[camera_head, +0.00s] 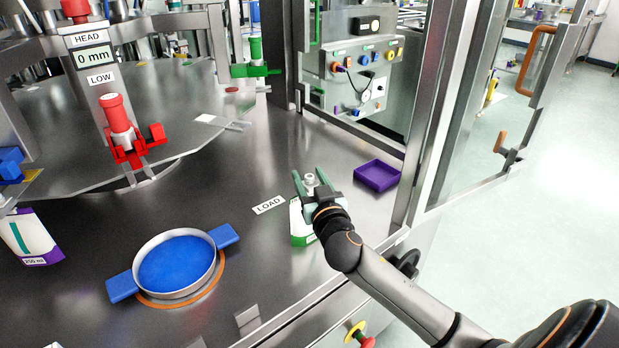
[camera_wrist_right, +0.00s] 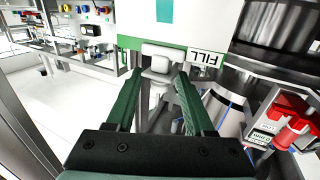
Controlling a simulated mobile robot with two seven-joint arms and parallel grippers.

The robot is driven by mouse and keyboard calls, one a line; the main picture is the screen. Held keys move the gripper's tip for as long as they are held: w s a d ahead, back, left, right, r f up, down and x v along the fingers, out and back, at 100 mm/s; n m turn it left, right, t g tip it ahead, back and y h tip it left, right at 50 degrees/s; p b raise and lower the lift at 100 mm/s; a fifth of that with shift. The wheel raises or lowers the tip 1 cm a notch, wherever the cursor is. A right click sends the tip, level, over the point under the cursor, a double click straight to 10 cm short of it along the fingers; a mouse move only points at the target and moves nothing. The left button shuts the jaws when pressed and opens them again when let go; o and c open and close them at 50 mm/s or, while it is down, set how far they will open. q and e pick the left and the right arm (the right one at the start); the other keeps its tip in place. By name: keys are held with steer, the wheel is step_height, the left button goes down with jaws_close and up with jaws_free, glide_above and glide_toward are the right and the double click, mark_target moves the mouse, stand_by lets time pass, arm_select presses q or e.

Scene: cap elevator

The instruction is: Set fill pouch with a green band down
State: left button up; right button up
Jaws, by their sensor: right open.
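The fill pouch with a green band (camera_head: 297,222) is white and stands on the steel deck beside the LOAD label (camera_head: 268,205). In the right wrist view the pouch (camera_wrist_right: 200,22) shows its FILL label, the green band and a pale spout. My right gripper (camera_head: 312,180) is open at the top of the pouch. In the right wrist view its green fingers (camera_wrist_right: 158,78) lie either side of the spout, with gaps visible. The gripper and arm hide part of the pouch in the head view. My left gripper is not in view.
A purple tray (camera_head: 377,175) lies right of the pouch. A blue-filled round pan (camera_head: 178,262) with blue handles sits at front left. A purple-banded pouch (camera_head: 28,236) leans at far left. A red-capped head (camera_head: 118,115) stands by the round turntable. A glass door frame is at right.

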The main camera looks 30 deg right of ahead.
steer(key=shift+r, duration=0.25)
steer(key=b+v, duration=0.1)
steer(key=v, duration=1.1)
stand_by(0.9)
steer(key=shift+f, duration=0.1)
stand_by(0.4)
